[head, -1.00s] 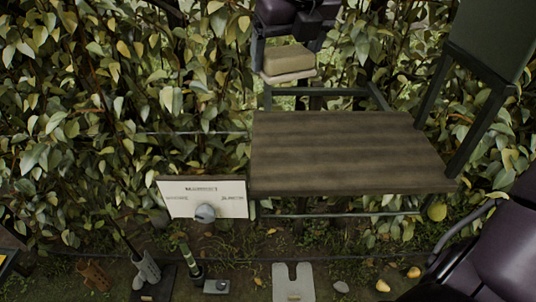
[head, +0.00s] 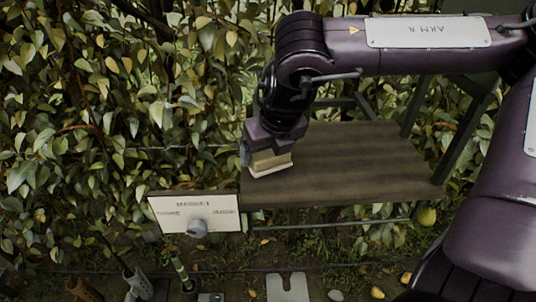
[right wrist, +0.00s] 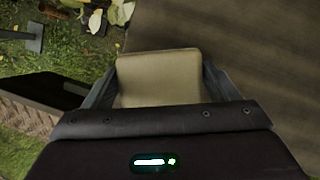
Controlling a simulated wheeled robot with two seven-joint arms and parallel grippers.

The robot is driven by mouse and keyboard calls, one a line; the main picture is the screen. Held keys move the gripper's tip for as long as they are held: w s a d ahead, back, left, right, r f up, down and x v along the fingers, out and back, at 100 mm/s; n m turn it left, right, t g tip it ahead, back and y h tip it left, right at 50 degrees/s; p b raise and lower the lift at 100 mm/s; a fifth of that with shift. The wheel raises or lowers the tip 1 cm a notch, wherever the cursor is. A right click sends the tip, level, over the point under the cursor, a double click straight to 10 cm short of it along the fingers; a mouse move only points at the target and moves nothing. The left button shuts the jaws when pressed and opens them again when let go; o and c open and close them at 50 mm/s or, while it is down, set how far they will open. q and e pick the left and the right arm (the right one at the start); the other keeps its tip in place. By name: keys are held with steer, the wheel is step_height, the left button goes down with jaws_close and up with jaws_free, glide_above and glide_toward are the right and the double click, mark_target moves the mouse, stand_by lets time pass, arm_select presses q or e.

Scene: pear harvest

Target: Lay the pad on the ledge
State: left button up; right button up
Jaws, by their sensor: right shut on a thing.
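The pad (head: 270,163) is a tan block with a paler lower layer. My right gripper (head: 262,148) is shut on it, pointing down at the left end of the ledge. The ledge (head: 350,165) is a dark brown wooden board; its right part is bare. In the right wrist view the pad (right wrist: 160,78) sits between both fingers, with the wood of the ledge (right wrist: 255,50) to its right. Whether the pad touches the wood or hangs just above it, I cannot tell. My left gripper is out of view.
A white panel with a grey knob (head: 197,227) stands at the ledge's front left. Dense leafy foliage (head: 70,110) fills the back and left. Dark frame posts (head: 465,130) rise at the right. Fruit and small tools lie on the ground in front.

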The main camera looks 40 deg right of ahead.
steer(key=shift+f, duration=0.95)
steer(key=shift+f, duration=0.1)
steer(key=o, duration=0.8)
